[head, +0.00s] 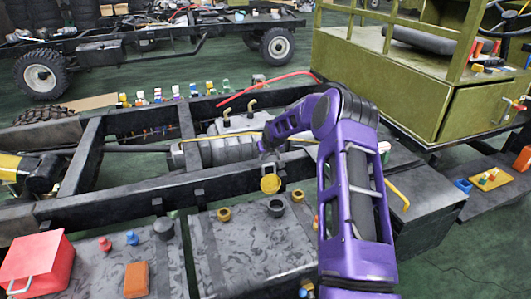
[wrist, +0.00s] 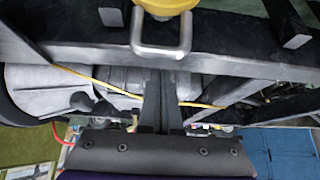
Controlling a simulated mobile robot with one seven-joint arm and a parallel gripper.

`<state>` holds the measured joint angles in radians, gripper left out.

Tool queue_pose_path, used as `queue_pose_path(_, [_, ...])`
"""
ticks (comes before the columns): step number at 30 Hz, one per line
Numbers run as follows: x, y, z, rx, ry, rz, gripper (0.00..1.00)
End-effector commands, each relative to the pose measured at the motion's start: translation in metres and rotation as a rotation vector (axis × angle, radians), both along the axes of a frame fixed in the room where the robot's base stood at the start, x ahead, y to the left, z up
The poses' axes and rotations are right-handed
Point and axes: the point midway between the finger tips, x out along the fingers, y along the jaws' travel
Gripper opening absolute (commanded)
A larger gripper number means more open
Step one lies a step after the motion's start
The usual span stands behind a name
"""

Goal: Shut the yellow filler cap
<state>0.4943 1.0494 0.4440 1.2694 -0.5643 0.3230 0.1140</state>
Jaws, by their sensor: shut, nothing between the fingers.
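The yellow filler cap (head: 271,184) shows in the head view as a round disc facing me, tilted up beside the dark chassis rail above the black tank (head: 245,250). In the wrist view part of the yellow cap (wrist: 166,4) shows at the top edge, with a grey U-shaped loop (wrist: 160,40) below it; the rest is cut off. My gripper (head: 268,162) points down just above the cap in the head view. In the wrist view my gripper (wrist: 162,72) has its dark fingers together and empty, close to the loop. I cannot tell whether they touch it.
Two smaller amber caps (head: 224,214) (head: 298,195) and a black cap (head: 276,207) sit on the tank. The chassis rail (head: 130,208) runs behind. A red box (head: 37,262) and an orange block (head: 136,279) lie at left. A yellow line (wrist: 90,80) crosses behind my fingers.

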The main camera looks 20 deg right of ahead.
Motion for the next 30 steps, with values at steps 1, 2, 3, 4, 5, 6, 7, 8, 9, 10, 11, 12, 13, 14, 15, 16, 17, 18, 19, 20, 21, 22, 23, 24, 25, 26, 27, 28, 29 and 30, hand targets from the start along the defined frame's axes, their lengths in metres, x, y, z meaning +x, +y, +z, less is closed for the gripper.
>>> queue_pose_path(1, [-0.005, -0.002, 0.004, -0.003, -0.003, -0.001, 0.00])
queue_pose_path(2, [-0.008, -0.002, 0.005, -0.002, -0.003, -0.002, 0.00])
queue_pose_path(3, [-0.012, -0.002, 0.005, -0.002, -0.003, -0.003, 0.00])
queue_pose_path(4, [-0.015, -0.002, 0.005, -0.001, -0.002, -0.002, 0.00])
queue_pose_path(5, [-0.018, -0.002, 0.005, -0.002, -0.003, -0.001, 0.00])
queue_pose_path(6, [-0.021, -0.001, 0.005, -0.002, -0.003, -0.001, 0.00])
queue_pose_path(7, [-0.024, -0.001, 0.006, -0.002, -0.003, -0.002, 0.00])
queue_pose_path(8, [-0.026, -0.001, 0.005, -0.002, -0.003, -0.001, 0.00])
queue_pose_path(9, [-0.028, -0.001, 0.005, -0.002, -0.003, -0.001, 0.00])
queue_pose_path(10, [-0.030, -0.001, 0.006, -0.002, -0.003, -0.001, 0.00])
queue_pose_path(11, [-0.031, -0.001, 0.006, -0.002, -0.004, -0.001, 0.00])
queue_pose_path(12, [-0.032, -0.001, 0.006, -0.002, -0.004, -0.001, 0.00])
queue_pose_path(13, [-0.033, -0.001, 0.006, -0.002, -0.003, -0.001, 0.00])
queue_pose_path(14, [-0.033, -0.001, 0.006, -0.002, -0.003, -0.001, 0.00])
queue_pose_path(15, [-0.034, -0.001, 0.006, -0.001, -0.003, -0.002, 0.00])
queue_pose_path(16, [-0.034, -0.001, 0.006, -0.001, -0.003, -0.002, 0.00])
queue_pose_path(17, [-0.034, -0.001, 0.006, -0.001, -0.004, -0.002, 0.00])
queue_pose_path(18, [-0.034, -0.001, 0.006, -0.001, -0.004, -0.002, 0.00])
queue_pose_path(19, [-0.034, -0.001, 0.006, -0.001, -0.003, -0.002, 0.00])
queue_pose_path(20, [-0.034, -0.001, 0.006, -0.001, -0.003, -0.002, 0.00])
queue_pose_path(21, [-0.034, -0.001, 0.006, -0.001, -0.003, -0.002, 0.00])
queue_pose_path(22, [-0.034, -0.001, 0.006, -0.001, -0.003, -0.002, 0.00])
queue_pose_path(23, [-0.034, -0.001, 0.006, -0.001, -0.003, -0.002, 0.00])
queue_pose_path(24, [-0.034, -0.001, 0.006, -0.001, -0.003, -0.002, 0.00])
queue_pose_path(25, [-0.034, -0.002, 0.006, -0.001, -0.003, -0.002, 0.00])
queue_pose_path(26, [-0.034, -0.002, 0.006, -0.001, -0.003, -0.002, 0.00])
queue_pose_path(27, [-0.034, -0.002, 0.006, -0.001, -0.003, -0.002, 0.00])
queue_pose_path(28, [-0.035, -0.003, 0.006, -0.001, -0.004, -0.003, 0.00])
queue_pose_path(29, [-0.035, -0.003, 0.006, -0.001, -0.004, -0.003, 0.00])
queue_pose_path(30, [-0.036, -0.004, 0.006, -0.001, -0.004, -0.003, 0.00])
